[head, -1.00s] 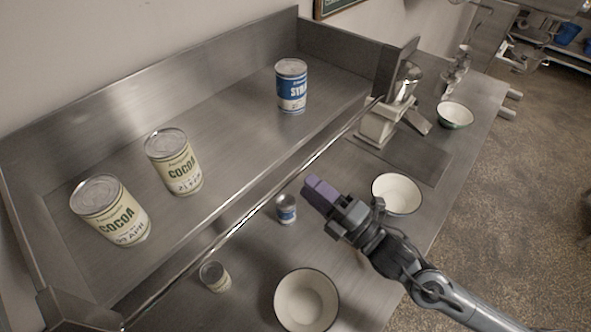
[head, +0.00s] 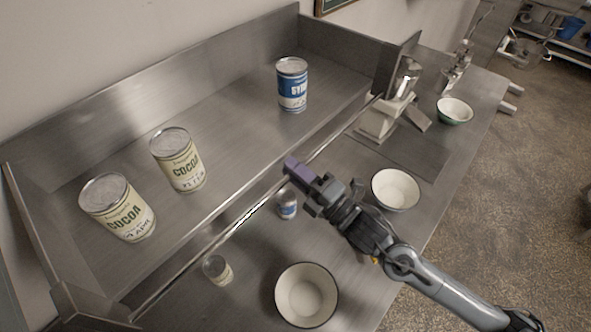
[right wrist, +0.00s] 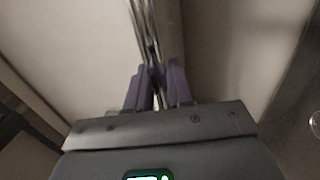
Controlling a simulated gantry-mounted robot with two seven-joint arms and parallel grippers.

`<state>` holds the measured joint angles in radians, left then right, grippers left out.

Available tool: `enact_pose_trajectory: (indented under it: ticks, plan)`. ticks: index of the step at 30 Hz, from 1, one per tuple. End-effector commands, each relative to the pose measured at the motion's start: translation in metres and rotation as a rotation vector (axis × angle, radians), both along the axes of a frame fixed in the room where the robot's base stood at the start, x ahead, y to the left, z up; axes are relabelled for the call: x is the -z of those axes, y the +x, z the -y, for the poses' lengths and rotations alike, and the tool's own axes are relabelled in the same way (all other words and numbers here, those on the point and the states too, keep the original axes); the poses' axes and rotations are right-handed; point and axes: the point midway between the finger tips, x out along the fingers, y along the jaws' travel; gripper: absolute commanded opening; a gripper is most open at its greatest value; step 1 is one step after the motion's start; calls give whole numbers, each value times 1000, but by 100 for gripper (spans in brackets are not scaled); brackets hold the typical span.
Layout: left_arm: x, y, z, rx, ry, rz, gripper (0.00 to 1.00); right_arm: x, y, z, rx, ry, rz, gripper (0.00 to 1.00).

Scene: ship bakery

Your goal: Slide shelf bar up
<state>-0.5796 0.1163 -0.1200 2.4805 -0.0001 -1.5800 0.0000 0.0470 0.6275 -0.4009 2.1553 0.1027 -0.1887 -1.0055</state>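The shelf bar (head: 249,212) is a thin, shiny metal rod along the front of the steel shelf, running diagonally through the head view. My right gripper (head: 291,168) has purple fingers, which overlap the middle of the bar in the head view. In the right wrist view the bar (right wrist: 146,30) runs down to the narrow gap between the fingers (right wrist: 157,80). The fingers are close together. I cannot tell whether they grip the bar or only stand around it. My left gripper is out of view.
Two cocoa cans (head: 118,207) (head: 178,160) and a blue-labelled can (head: 292,85) stand on the shelf.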

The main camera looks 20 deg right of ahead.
Motion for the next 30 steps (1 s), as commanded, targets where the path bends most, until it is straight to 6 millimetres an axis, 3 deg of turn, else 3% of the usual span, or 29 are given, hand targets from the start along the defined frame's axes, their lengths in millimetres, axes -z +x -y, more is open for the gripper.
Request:
enact_pose_trajectory:
  ticks: [3, 13, 24, 30]
  plan:
    - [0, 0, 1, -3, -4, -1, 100, 0, 0, 0, 0, 0, 0, 0]
    - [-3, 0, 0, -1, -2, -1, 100, -5, 0, 0, 0, 0, 0, 0]
    - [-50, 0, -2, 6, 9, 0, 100, -82, 0, 1, 0, 2, 7, 0]
    - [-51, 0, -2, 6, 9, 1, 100, -87, 0, 0, -1, 2, 6, 0]
